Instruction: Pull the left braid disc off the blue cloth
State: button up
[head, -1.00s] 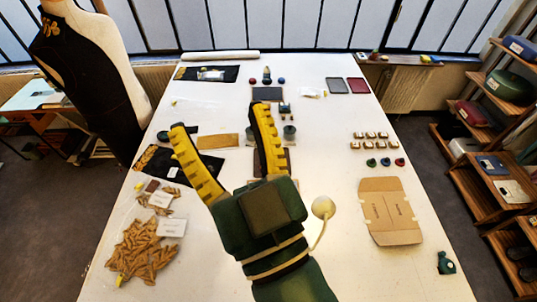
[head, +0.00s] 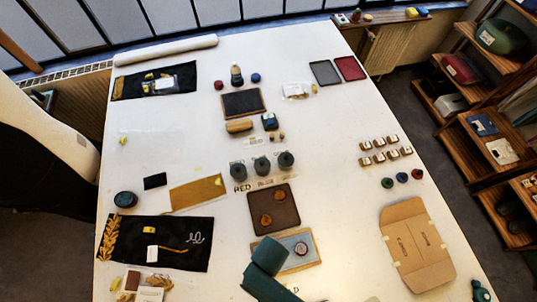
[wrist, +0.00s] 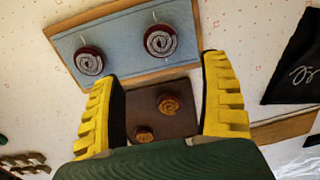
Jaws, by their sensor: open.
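The blue cloth lies on a wood-edged board, seen in the head view (head: 274,247) and the wrist view (wrist: 122,47). Two dark red and grey spiral braid discs sit on it. The wrist view is turned about half round from the head view, so the left braid disc (wrist: 160,41) is on its right; my arm hides it in the head view. The right braid disc (wrist: 89,61) also shows in the head view (head: 300,248). My gripper (wrist: 163,70) is open and empty, its yellow fingers apart, with both discs beyond the fingertips. Its fingers are hidden in the head view.
A brown tray (head: 259,224) with two orange-brown discs lies beside the board. A black embroidered cloth (head: 180,255) is to the left, a flat cardboard box (head: 415,245) to the right. Dark spools (head: 262,165) stand behind the tray. White table between cloth and box is clear.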

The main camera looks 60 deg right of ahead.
jog(key=shift+s+a+f+b, duration=0.2)
jog(key=shift+f+b, duration=0.15)
jog(key=shift+f, duration=0.2)
notch_tip(320, 180, down, 5)
jog(key=b, duration=0.5)
jog(key=shift+f, duration=0.15)
jog(key=shift+w+d+f+b, duration=0.15)
jog(key=shift+f+b, duration=0.65)
jog(key=shift+f, duration=1)
jog(key=c, duration=1.3)
